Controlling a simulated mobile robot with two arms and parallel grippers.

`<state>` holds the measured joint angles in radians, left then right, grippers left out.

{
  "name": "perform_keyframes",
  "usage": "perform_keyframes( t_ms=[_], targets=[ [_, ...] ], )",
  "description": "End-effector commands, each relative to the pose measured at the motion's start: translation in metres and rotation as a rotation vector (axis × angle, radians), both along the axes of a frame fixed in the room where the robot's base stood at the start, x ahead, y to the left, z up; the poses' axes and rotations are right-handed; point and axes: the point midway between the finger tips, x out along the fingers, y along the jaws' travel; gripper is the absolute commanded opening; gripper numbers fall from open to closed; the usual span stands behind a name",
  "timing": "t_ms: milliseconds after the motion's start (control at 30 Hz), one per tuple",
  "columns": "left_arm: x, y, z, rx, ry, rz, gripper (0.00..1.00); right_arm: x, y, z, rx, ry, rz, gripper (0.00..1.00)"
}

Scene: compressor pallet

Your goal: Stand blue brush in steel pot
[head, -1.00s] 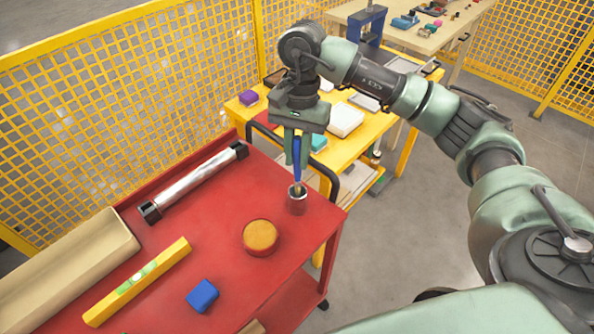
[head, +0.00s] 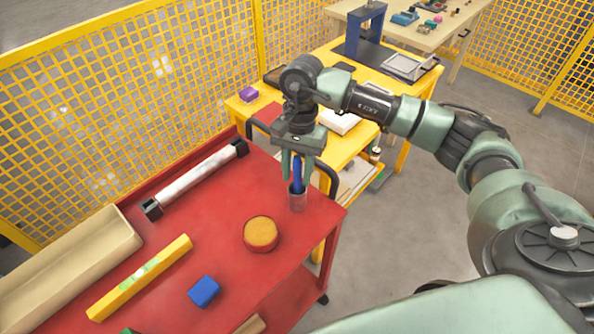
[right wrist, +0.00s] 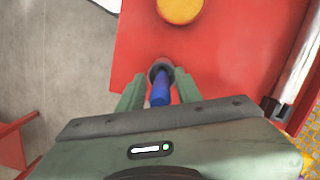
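The blue brush (head: 298,174) stands nearly upright in the steel pot (head: 298,201), its lower end hidden inside. My right gripper (head: 298,178) is just above the pot, pointing down. Its fingers are apart on both sides of the brush handle. In the right wrist view the blue handle (right wrist: 160,91) shows between the fingers (right wrist: 158,92), with gaps beside it, and the pot rim (right wrist: 160,67) is just beyond. My left gripper is not in view.
On the red cart top (head: 205,235) are a round orange-topped item (head: 261,234), a blue block (head: 204,291), a yellow level (head: 140,278), a silver tube (head: 195,178) and a beige block (head: 65,260). A black handle (head: 328,178) rises by the pot. A yellow table (head: 355,140) stands behind.

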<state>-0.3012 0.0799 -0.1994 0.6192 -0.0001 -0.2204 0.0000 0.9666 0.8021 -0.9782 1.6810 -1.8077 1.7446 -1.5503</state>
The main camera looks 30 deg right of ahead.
Motion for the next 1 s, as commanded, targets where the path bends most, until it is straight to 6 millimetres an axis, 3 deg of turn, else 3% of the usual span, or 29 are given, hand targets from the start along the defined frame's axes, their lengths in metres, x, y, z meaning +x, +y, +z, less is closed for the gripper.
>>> perform_keyframes(
  t_ms=[400, 467, 800, 1000],
  targets=[
    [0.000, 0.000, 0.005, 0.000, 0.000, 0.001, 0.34, 0.000, 0.000, 0.006, -0.001, -0.001, -0.001, 0.40],
    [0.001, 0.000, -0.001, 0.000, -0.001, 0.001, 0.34, 0.003, -0.001, 0.010, 0.000, -0.005, -0.002, 0.40],
    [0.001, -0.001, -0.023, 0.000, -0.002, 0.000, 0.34, 0.010, -0.009, 0.080, 0.001, -0.006, -0.002, 0.40],
    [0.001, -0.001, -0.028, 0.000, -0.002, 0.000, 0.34, 0.013, -0.012, 0.111, 0.000, -0.003, -0.002, 0.40]
  ],
)
